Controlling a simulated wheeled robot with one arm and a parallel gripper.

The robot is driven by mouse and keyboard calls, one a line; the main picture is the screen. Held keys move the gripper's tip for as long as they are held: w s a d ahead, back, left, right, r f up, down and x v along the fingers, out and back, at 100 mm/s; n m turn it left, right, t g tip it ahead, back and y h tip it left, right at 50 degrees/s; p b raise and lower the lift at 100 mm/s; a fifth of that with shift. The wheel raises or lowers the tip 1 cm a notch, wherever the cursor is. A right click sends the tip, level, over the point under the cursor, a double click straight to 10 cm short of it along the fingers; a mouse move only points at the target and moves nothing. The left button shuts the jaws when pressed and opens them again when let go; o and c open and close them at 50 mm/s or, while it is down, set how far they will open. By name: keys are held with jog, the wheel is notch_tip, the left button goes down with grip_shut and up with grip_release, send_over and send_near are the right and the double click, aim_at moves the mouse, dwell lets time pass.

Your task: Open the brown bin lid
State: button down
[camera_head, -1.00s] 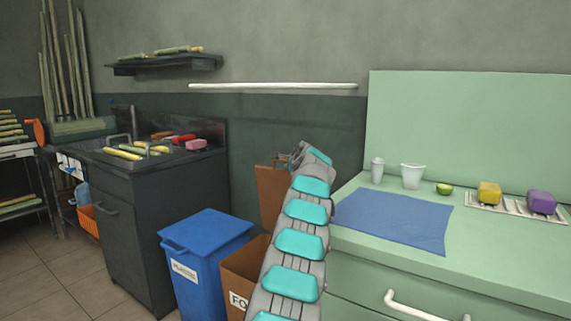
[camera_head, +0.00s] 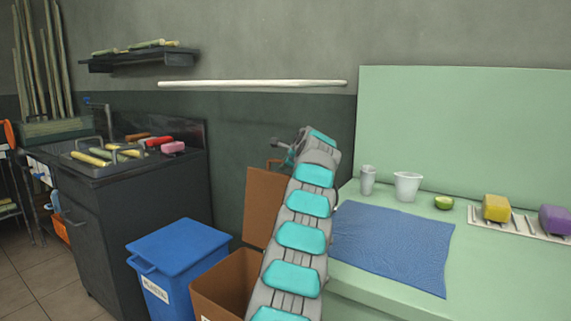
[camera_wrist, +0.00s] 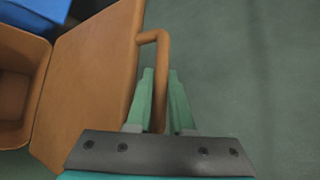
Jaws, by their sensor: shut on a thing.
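The brown bin (camera_head: 215,283) stands at the lower middle, partly hidden by my arm. Its brown lid (camera_head: 262,206) is raised to about upright at the back of the open bin. In the wrist view the lid (camera_wrist: 88,75) shows as a broad brown panel beside the bin opening (camera_wrist: 12,95). A bent brown handle (camera_wrist: 163,50) sticks out from the lid's edge. My gripper (camera_wrist: 161,78) has its green fingers on both sides of the handle and is shut on it. In the head view my gripper (camera_head: 284,154) is small beside the lid's top edge.
A blue bin (camera_head: 178,251) with its lid down stands left of the brown bin. A dark sink cabinet (camera_head: 135,215) is further left. A green counter (camera_head: 470,262) with a blue cloth (camera_head: 390,245), cups and sponges is at right.

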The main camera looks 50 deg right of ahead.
jog(key=c, duration=0.8)
grip_release()
jog(key=shift+a, duration=0.1)
jog(key=b+v, duration=0.1)
jog(key=v, duration=0.6)
jog(key=shift+s+a+r, duration=0.2)
jog(key=shift+s+r, duration=0.05)
jog(key=shift+s, duration=0.05)
jog(key=shift+w, duration=0.1)
